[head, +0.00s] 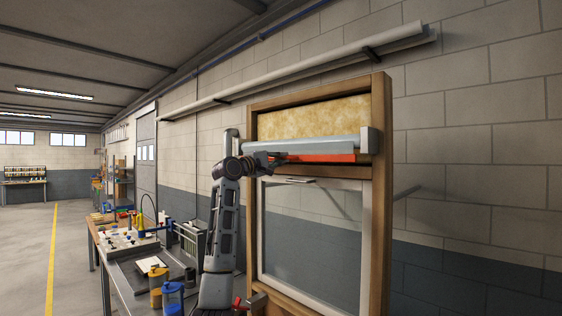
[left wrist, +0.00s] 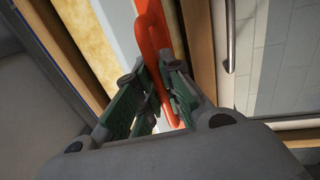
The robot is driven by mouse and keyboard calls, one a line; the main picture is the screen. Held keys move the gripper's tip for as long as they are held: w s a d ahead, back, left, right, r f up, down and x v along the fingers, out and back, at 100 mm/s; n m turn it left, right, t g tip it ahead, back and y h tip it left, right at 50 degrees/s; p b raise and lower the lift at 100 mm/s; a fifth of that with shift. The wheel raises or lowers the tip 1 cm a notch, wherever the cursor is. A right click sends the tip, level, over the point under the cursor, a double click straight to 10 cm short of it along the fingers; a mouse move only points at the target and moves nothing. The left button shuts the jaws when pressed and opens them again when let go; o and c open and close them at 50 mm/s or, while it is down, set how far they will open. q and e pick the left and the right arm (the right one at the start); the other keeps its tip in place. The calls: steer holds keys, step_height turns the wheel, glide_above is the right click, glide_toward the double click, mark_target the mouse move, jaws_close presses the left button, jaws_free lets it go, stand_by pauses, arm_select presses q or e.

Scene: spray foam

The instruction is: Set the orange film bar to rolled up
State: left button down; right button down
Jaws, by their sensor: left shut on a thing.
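The orange film bar (head: 322,157) runs level just under the grey roller tube (head: 310,143) near the top of the wooden window frame (head: 381,200). My left gripper (head: 278,158) is at the left part of the bar. In the left wrist view the bar shows as an orange loop or handle (left wrist: 152,42) passing between the fingers of my left gripper (left wrist: 153,85), which is shut on it. The fingers hide part of the bar. No film shows hanging below the bar in the head view. My right gripper is in neither view.
A white-framed glass pane (head: 312,235) fills the frame below the bar. Yellow foam (head: 312,118) shows above the roller. A workbench (head: 125,268) with bottles and tools stands to the left of my arm. The floor further left (head: 28,255) is clear.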

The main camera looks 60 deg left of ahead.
arm_select(q)
steer(key=shift+s+r, duration=0.2)
steer(key=shift+r, duration=0.15)
steer(key=c, duration=1.9)
jaws_free()
steer(key=o, duration=0.4)
steer(key=shift+w+f, duration=0.1)
steer(key=shift+w, duration=0.15)
steer(key=shift+f+v, duration=0.2)
steer(key=shift+v, duration=5.8)
